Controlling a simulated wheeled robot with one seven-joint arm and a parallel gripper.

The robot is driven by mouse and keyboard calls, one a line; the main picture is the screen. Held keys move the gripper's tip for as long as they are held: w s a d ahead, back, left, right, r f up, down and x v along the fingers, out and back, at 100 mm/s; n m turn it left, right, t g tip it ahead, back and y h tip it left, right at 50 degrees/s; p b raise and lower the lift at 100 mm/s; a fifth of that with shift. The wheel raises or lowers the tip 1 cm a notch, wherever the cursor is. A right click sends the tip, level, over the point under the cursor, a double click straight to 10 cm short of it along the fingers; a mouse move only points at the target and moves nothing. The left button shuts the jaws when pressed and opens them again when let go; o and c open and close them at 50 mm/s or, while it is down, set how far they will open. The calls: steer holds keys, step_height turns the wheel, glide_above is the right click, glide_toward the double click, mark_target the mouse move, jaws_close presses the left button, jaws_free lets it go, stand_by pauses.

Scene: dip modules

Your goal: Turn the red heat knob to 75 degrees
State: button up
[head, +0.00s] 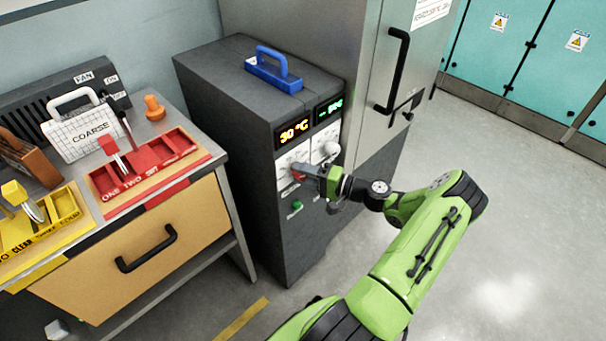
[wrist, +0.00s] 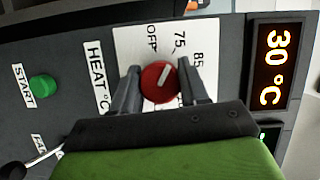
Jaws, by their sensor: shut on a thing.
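The red heat knob (wrist: 159,82) sits on a white dial plate marked OFF, 75 and 85. In the wrist view, its white pointer line slants up and right, roughly toward the 75 mark (wrist: 180,42). My gripper (wrist: 161,86) is shut on the knob, with one dark finger at each side. In the head view, my gripper (head: 308,173) is at the front panel of the dark grey cabinet and mostly hides the knob (head: 299,176). The orange display (wrist: 273,65) beside the dial reads 30 °C.
A green START button (wrist: 42,88) is below the dial. A white knob (head: 331,149) and a green display (head: 329,109) are to its right. A blue-handled block (head: 273,68) lies on the cabinet top. A bench with red (head: 147,192) and yellow trays stands left.

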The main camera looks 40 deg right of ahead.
steer(key=o, duration=1)
steer(key=shift+d, duration=0.1)
steer(key=shift+o, duration=0.2)
steer(key=p+v, duration=0.2)
steer(key=v, duration=1.3)
steer(key=shift+s, duration=0.35)
steer(key=shift+d, duration=0.1)
